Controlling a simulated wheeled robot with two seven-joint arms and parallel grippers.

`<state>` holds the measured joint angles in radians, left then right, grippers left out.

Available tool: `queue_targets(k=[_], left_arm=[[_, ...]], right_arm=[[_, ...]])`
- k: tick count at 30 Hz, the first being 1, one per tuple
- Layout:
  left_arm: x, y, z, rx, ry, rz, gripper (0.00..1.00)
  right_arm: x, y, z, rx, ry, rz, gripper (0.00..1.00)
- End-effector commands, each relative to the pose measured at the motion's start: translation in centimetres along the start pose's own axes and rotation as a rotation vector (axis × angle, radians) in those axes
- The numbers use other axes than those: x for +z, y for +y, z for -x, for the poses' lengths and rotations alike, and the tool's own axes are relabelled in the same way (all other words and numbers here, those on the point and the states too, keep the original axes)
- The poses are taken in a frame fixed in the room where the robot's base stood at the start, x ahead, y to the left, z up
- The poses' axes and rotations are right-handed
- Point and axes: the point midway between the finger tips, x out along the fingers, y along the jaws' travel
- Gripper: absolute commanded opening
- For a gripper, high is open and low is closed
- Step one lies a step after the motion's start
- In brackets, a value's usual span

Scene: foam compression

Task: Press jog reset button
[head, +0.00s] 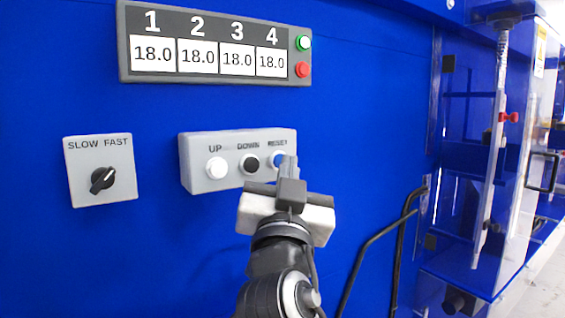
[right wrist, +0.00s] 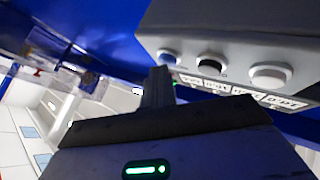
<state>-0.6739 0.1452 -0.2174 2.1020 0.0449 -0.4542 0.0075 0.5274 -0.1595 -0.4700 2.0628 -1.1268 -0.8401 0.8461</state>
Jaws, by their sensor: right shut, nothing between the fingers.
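The jog box (head: 238,178) is a grey box on the blue wall with three buttons. They are a white UP button (head: 216,168), a black DOWN button (head: 250,163) and a blue RESET button (head: 278,160). My right gripper (head: 289,168) is shut and empty, with its fingertips over the right side of the RESET button and partly hiding it. In the right wrist view the fingertips (right wrist: 160,74) are close below the blue button (right wrist: 167,57). I cannot tell whether they touch it. My left gripper is not in view.
A SLOW/FAST knob box (head: 100,190) is at left. Black bent bars (head: 375,237) and a clear-panelled frame (head: 500,150) stand at right.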

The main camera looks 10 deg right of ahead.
Motion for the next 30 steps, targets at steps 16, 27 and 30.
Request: queue_targets(k=[16, 27, 30], left_arm=[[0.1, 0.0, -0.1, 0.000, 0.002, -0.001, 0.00], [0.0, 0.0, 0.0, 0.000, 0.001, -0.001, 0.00], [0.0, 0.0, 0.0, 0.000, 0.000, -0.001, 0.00]], right_arm=[[-0.7, 0.8, 1.2, 0.000, -0.001, -0.002, 0.00], [-2.6, 2.7, 3.8, 0.000, -0.002, -0.001, 0.00], [-3.0, 3.1, 4.3, 0.000, -0.002, 0.000, 0.00]])
